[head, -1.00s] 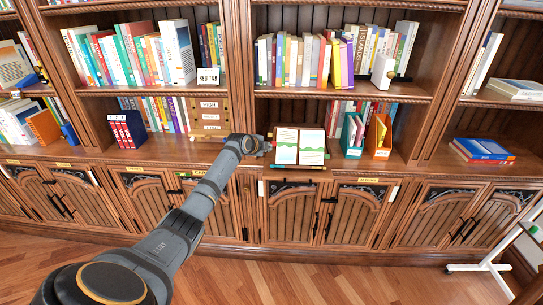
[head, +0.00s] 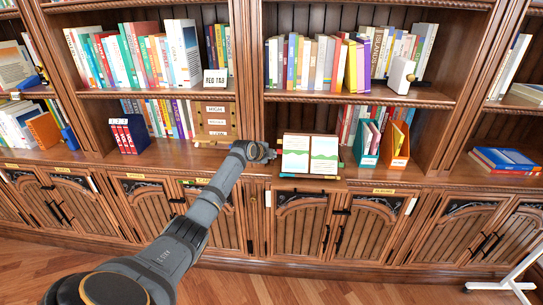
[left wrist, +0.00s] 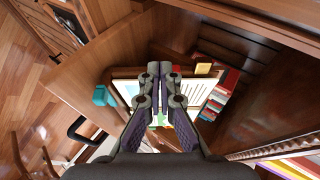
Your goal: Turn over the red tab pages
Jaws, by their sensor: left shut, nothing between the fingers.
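An open book (head: 310,155) with two white pages marked in green stands on a dark stand on the lower shelf in the head view. Its page also shows in the left wrist view (left wrist: 131,91), partly hidden behind my fingers. My left gripper (head: 268,153) is just left of the book in the head view. In the left wrist view its fingers (left wrist: 160,68) are together and empty, in front of the book; I cannot tell whether they touch it. I cannot make out a red tab on the pages. My right gripper is not in view.
A white RED TAB sign (head: 214,77) stands on the shelf above. Teal (head: 368,145) and orange (head: 396,146) file holders stand right of the book. A wooden board with labels (head: 215,120) stands left of my gripper. The shelf's front edge lies below the book.

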